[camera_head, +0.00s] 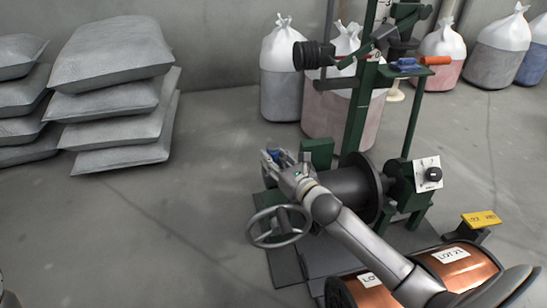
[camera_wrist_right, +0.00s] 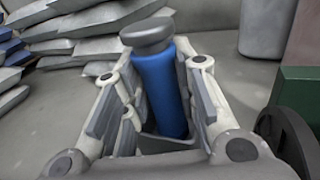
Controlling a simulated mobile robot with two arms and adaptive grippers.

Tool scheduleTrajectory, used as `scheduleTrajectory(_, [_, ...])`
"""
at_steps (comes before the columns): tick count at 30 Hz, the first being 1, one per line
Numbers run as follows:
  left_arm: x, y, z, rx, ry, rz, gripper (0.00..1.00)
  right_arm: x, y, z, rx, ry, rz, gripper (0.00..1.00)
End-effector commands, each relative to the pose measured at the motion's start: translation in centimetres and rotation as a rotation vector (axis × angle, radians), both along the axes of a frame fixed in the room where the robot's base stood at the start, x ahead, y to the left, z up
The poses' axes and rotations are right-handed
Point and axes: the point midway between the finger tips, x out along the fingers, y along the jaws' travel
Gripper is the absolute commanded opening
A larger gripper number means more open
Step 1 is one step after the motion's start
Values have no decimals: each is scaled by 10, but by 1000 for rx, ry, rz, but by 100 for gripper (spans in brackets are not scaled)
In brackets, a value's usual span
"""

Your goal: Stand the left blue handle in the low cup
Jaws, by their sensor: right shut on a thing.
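The left blue handle (camera_wrist_right: 160,85) stands nearly upright, slightly tilted, between the fingers of my right gripper (camera_wrist_right: 158,100) in the right wrist view. It has a grey rounded cap on top. My right gripper is shut on it. In the head view my right gripper (camera_head: 276,162) is left of the green machine's dark drum, with a bit of the blue handle (camera_head: 284,155) showing. A grey rim (camera_wrist_right: 168,145) shows around the handle's lower end; I cannot tell whether it is the low cup. My left gripper is not in view.
The green machine frame (camera_head: 358,115) and dark drum (camera_head: 350,190) stand close right of the gripper. A grey handwheel (camera_head: 279,226) is just below it. A blue piece (camera_head: 408,65) and an orange handle (camera_head: 435,60) are on top. Copper spools (camera_head: 455,265) lie at lower right.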

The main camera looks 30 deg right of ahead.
Motion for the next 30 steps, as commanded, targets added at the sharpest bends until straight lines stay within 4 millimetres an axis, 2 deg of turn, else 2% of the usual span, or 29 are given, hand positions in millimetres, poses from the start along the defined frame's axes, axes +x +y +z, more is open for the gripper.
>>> scheduleTrajectory(12, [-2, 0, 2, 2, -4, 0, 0, 0, 0, -2, 0, -1, 1, 0])
scheduleTrajectory(13, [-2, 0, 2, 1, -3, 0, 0, 0, 0, -2, 0, -1, 1, 31])
scheduleTrajectory(18, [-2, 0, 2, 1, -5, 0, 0, 0, 0, -2, 0, -1, 0, 52])
scheduleTrajectory(26, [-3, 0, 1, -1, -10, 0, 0, 0, 0, -3, 0, 1, 0, 52])
scheduleTrajectory(30, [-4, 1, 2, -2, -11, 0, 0, 0, 0, 5, -3, -1, 1, 52])
